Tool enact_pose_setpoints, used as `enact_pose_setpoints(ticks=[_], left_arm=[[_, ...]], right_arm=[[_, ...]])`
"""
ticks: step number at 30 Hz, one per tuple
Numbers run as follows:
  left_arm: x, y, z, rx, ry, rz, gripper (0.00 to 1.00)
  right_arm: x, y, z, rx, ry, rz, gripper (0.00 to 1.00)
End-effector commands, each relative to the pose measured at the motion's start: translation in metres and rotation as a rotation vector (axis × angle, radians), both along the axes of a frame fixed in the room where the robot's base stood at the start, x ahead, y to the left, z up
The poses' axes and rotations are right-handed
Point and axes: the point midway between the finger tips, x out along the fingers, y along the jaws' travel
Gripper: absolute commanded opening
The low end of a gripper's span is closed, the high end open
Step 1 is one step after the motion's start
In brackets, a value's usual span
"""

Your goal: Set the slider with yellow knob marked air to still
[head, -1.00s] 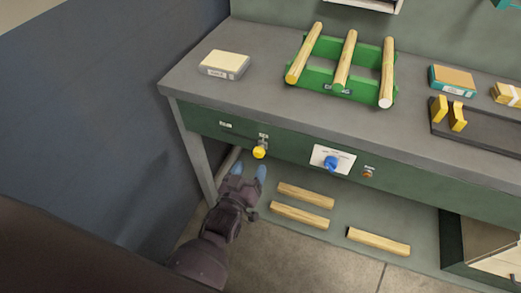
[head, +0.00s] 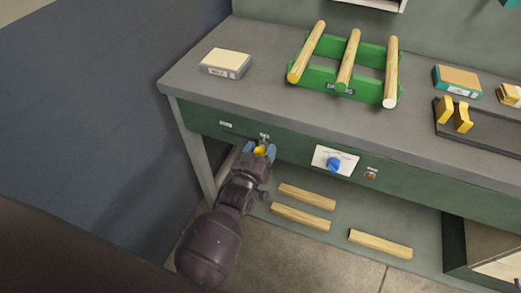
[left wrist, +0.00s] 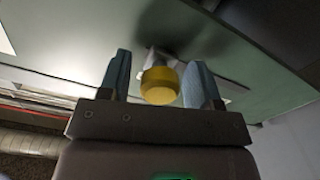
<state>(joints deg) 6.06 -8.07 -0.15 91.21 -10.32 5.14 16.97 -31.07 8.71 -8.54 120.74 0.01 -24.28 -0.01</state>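The slider's yellow knob (head: 259,151) sticks out from the green front panel of the bench, near its left end. My left gripper (head: 260,150) is at the knob, with its blue fingers on either side of it. In the left wrist view the yellow knob (left wrist: 160,86) sits between the two open fingers (left wrist: 160,80), with a gap to the left finger and a smaller one to the right. The slider's markings are too small to read, and its track is partly hidden by the gripper. My right gripper is not in view.
A panel with a blue knob (head: 333,164) and a brown-orange button (head: 371,173) are to the right on the same front. A green rack (head: 318,75) with wooden rods and a boxed block (head: 225,63) stand on the bench top. Wooden bars (head: 307,197) lie below.

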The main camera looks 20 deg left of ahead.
Motion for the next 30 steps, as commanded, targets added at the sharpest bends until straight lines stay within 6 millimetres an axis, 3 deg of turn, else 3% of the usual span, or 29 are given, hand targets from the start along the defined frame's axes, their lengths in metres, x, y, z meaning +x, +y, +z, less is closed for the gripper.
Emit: enact_pose_setpoints(ticks=[1,11,17,30], left_arm=[[0.000,0.000,0.000,0.000,0.000,0.000,0.50],[0.000,0.000,0.000,0.000,0.000,0.000,0.00],[0.000,0.007,0.001,0.001,-0.001,-0.001,0.00],[0.003,0.089,0.001,0.002,-0.001,0.000,0.00]], right_arm=[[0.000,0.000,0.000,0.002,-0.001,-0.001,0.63],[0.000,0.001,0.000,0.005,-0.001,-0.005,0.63],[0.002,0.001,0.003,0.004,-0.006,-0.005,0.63],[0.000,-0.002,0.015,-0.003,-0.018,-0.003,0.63]])
